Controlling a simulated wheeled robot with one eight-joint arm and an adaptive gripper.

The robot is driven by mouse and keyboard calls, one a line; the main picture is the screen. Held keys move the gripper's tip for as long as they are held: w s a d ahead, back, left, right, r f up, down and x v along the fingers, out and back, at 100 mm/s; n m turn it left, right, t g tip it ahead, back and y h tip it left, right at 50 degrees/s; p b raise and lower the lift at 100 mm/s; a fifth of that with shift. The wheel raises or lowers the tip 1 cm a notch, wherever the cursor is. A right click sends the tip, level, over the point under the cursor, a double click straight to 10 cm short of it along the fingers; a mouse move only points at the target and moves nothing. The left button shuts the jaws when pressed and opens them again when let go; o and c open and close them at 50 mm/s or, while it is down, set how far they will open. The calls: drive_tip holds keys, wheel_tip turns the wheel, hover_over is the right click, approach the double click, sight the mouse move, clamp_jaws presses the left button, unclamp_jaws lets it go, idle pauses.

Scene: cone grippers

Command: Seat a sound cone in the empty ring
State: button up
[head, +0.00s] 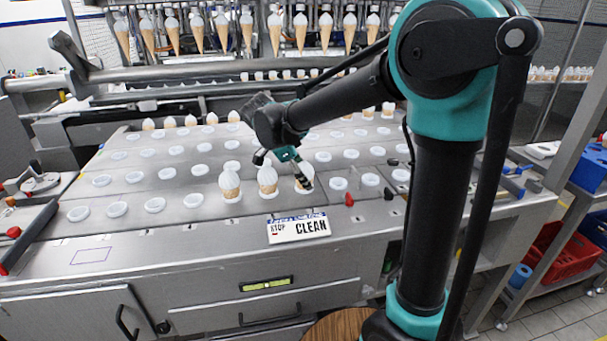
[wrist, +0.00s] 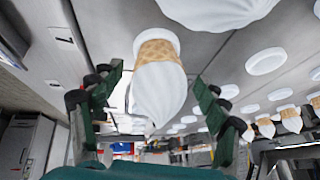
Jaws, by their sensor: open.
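Three wafer cones with white swirled tops stand in white rings in the front row in the head view: a left cone (head: 229,182), a middle cone (head: 267,179) and a right cone (head: 306,172). My gripper (head: 302,174) is at the right cone and partly hides it. In the wrist view my gripper (wrist: 157,80) is open, with one cone (wrist: 158,85) between its two green fingers. Gaps show between the fingers and the cone. Another white top (wrist: 215,8) is at the upper edge there. Empty rings show right of the right cone (head: 338,184) and at front left (head: 78,213).
Several more empty rings (head: 155,205) cover the metal deck. A back row of cones (head: 190,120) stands behind, and cones hang from a rack (head: 197,33) above.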

drive_tip(key=v, duration=1.2)
drive_tip(key=shift+a, duration=0.1)
drive_tip(key=shift+s, duration=0.1)
